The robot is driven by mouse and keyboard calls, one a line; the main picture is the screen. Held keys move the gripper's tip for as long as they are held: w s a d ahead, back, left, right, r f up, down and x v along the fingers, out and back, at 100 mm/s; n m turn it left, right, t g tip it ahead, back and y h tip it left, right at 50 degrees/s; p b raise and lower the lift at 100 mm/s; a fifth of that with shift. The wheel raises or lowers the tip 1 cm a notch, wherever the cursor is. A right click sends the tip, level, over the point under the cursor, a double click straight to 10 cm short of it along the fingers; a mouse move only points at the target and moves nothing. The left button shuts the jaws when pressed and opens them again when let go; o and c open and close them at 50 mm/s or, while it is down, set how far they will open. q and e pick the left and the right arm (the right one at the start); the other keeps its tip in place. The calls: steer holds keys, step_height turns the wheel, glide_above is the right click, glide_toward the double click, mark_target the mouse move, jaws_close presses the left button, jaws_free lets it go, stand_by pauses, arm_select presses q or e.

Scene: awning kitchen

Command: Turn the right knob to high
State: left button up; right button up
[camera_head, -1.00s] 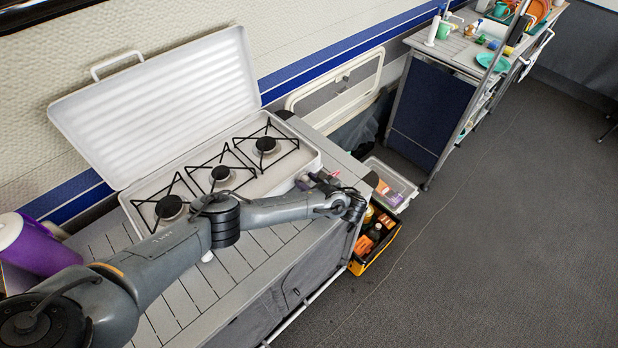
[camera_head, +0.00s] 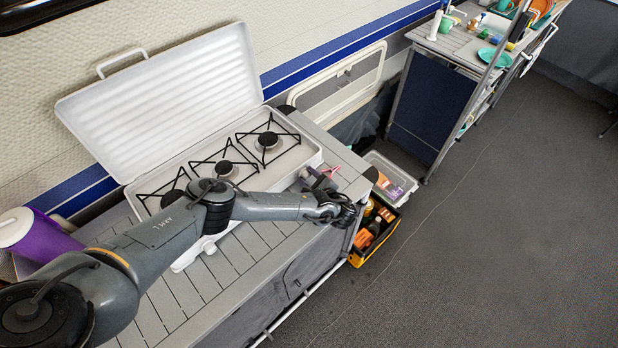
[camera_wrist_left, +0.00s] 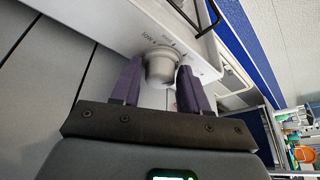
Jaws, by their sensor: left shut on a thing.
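The white three-burner stove (camera_head: 304,152) stands on the slatted table with its lid (camera_head: 165,105) raised. My left gripper (camera_head: 310,179) is at the stove's front right corner. In the left wrist view, its two purple fingers (camera_wrist_left: 158,82) sit on either side of the grey right knob (camera_wrist_left: 160,64) and are shut on it. Small print shows on the white panel around the knob; "LOW" seems to read at its upper left, the rest is too small to read surely. In the head view my arm and gripper hide the knob. My right gripper is not in view.
A pink item (camera_head: 331,170) lies on the table just right of the gripper. A clear bin (camera_head: 392,178) and a yellow crate (camera_head: 374,235) sit on the floor beyond the table's right end.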

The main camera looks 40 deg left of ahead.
arm_select(q)
steer(key=o, duration=0.8)
steer(key=shift+o, duration=0.2)
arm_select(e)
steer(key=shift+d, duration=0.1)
arm_select(q)
steer(key=shift+d+r, duration=0.1)
steer(key=shift+r, duration=0.05)
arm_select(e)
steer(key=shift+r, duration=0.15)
